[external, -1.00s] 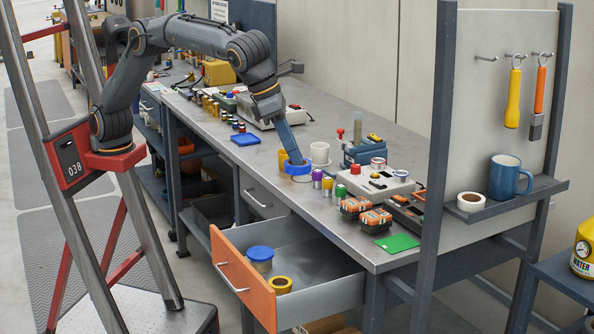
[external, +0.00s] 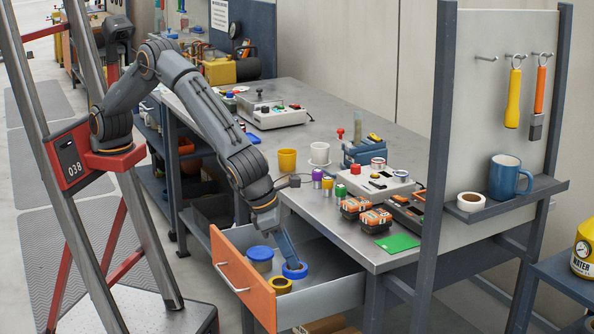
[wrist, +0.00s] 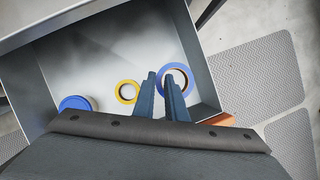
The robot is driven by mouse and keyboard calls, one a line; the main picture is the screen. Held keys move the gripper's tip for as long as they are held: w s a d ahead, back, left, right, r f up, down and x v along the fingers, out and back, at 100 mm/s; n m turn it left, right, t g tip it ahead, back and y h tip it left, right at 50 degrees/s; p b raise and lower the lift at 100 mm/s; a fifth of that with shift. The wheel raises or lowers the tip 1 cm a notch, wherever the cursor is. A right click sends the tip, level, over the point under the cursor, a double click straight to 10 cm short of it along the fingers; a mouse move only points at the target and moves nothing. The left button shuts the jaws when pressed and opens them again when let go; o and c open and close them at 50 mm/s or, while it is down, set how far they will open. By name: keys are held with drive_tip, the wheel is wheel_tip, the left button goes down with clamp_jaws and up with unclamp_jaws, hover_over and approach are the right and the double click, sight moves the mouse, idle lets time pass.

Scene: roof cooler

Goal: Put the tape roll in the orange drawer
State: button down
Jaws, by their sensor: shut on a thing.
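The blue tape roll (external: 295,271) is inside the open orange-fronted drawer (external: 243,277), towards its right side. It also shows as a blue ring in the wrist view (wrist: 186,70). My gripper (external: 289,262) reaches down into the drawer and is shut on the roll's rim, with the fingers (wrist: 160,75) on either side of its wall. I cannot tell whether the roll touches the drawer floor.
A yellow tape roll (external: 281,286) lies in the drawer close to the blue one. A blue-lidded tub (external: 260,258) stands farther left in it. The workbench (external: 330,222) above holds cups, cans and orange-black batteries near the edge.

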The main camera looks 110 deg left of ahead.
wheel_tip(320, 180, down, 10)
drive_tip(key=shift+f+p, duration=0.1)
drive_tip(key=shift+p, duration=0.6)
drive_tip(key=c, duration=1.8)
unclamp_jaws()
drive_tip(key=shift+f, duration=0.15)
drive_tip(key=shift+c, duration=0.2)
drive_tip(key=shift+o, duration=0.2)
